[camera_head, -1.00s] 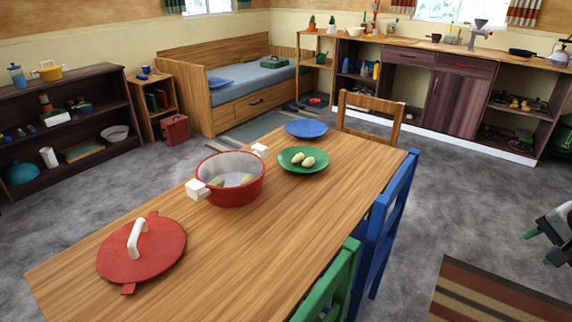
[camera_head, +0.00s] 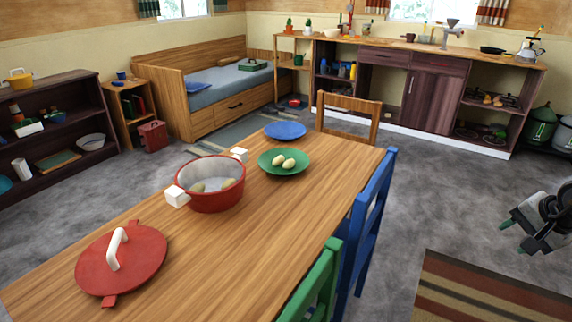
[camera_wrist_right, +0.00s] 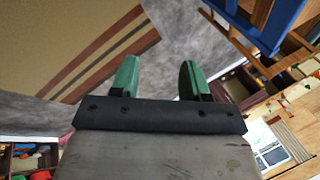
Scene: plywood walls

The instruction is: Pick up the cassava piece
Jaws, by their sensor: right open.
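Two pale cassava pieces (camera_head: 283,161) lie side by side on a green plate (camera_head: 270,166) on the wooden table. More pale pieces (camera_head: 198,187) lie inside the red pot (camera_head: 212,195), partly hidden by its wall. My right gripper (camera_head: 513,238) is at the right edge of the head view, well away from the table, over the floor. The right wrist view shows its two green fingers (camera_wrist_right: 160,82) apart with nothing between them. My left gripper is in neither view.
A red lid (camera_head: 135,262) with a white handle lies on the near left of the table (camera_head: 230,250). A blue plate (camera_head: 285,130) sits beyond the green one. A blue chair (camera_head: 366,230) and a green chair (camera_head: 318,285) stand along the table's right side. A striped rug (camera_head: 480,295) lies at lower right.

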